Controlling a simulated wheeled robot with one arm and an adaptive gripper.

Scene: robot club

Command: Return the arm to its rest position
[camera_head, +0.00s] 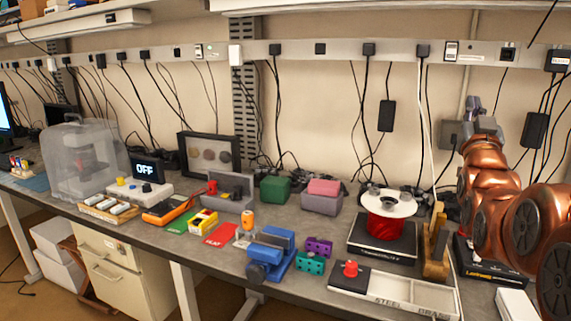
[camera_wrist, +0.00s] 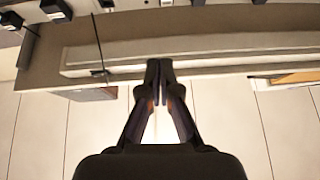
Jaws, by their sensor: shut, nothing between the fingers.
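My copper-coloured arm (camera_head: 505,222) stands folded at the right side of the head view, over the right end of the workbench. My gripper (camera_wrist: 160,70) shows in the wrist view with its two dark fingers together, shut and empty. In the head view the arm's grey upper end (camera_head: 478,115) is raised in front of the wall, above the bench. The wrist view looks at the wall and the underside of a shelf (camera_wrist: 220,55), and nothing touches the fingers there.
The workbench (camera_head: 190,240) holds a blue vise (camera_head: 270,255), a red spool with a white top (camera_head: 388,215), a tray (camera_head: 400,290) and several small tools. A power strip (camera_head: 300,50) with hanging cables runs along the wall. A black adapter (camera_head: 535,130) hangs close to the arm.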

